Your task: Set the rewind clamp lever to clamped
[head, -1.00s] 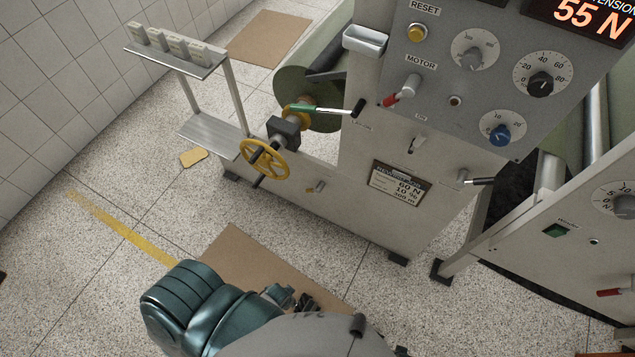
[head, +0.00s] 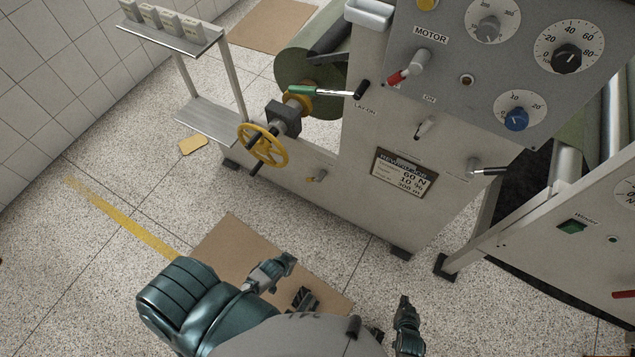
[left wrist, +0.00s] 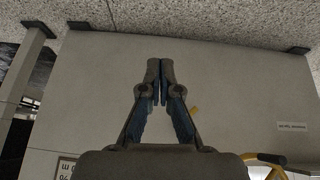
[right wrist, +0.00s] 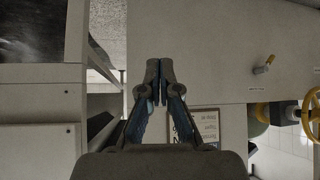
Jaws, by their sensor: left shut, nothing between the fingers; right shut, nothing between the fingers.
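Several levers show on the machine's front, and their labels are too small to tell which is the rewind clamp lever. My left gripper (head: 287,262) is shut and empty, low in front of the machine, apart from the levers. My right gripper (head: 403,302) is shut and empty at the lower right, also apart from them.
A yellow handwheel (head: 262,147) sticks out left of the brass lever. A dark-framed plaque (head: 401,174) and a toggle (head: 425,127) are on the front. A rack (head: 205,120) stands at the left. Speckled floor with a brown mat (head: 225,240) lies before the machine.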

